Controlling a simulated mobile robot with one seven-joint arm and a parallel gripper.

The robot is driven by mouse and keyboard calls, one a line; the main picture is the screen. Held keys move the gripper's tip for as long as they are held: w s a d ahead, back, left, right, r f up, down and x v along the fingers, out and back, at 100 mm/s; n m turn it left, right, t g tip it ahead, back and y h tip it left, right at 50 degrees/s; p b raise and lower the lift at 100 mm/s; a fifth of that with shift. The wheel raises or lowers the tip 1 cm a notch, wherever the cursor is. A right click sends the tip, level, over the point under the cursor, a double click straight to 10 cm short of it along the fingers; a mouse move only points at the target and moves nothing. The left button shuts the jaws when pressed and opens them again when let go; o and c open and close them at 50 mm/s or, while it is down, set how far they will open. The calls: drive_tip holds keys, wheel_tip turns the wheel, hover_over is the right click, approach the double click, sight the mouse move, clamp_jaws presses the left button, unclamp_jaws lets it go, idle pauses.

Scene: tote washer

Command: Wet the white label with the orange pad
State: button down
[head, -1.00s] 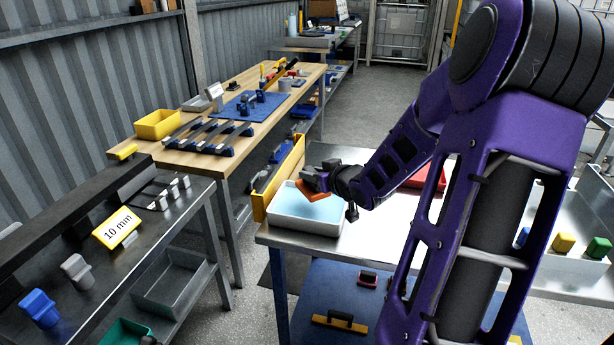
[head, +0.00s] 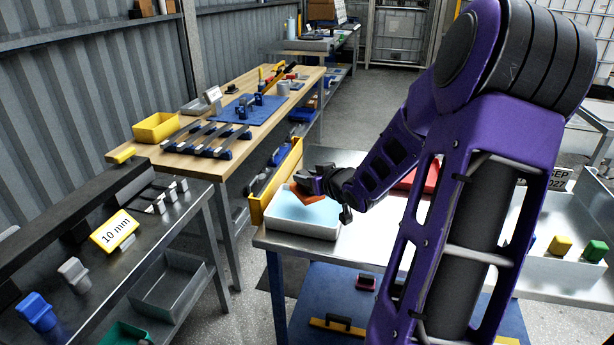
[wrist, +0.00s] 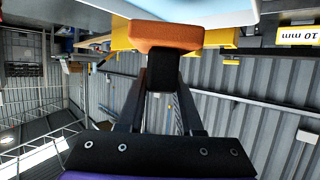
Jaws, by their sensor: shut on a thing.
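The orange pad (head: 305,195) is held in my gripper (head: 306,184) over the white tray (head: 290,230), which holds light blue liquid (head: 308,212). In the wrist view the orange pad (wrist: 166,36) sits at the tips of my gripper (wrist: 163,78), which is shut on its dark handle. The pad is at the tray's far side, near the liquid. Whether it touches the liquid I cannot tell. I cannot make out the white label; my arm hides part of the table.
A yellow panel (head: 276,183) stands behind the tray. A red thing (head: 424,178) lies behind my arm. A white bin (head: 570,270) with coloured blocks is at right. The wooden bench (head: 200,160) and the dark rack with a "10 mm" sign (head: 114,230) are left.

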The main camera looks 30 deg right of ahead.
sight(307, 194)
drive_tip(key=shift+f, duration=0.2)
drive_tip(key=shift+f+b, duration=1.6)
drive_tip(key=shift+f, duration=0.9)
drive_tip(key=shift+r, duration=0.1)
wheel_tip(307, 194, up, 7)
drive_tip(key=p, duration=0.7)
drive_tip(key=shift+r+p, duration=0.15)
drive_tip(key=shift+p, duration=0.15)
idle(0.5)
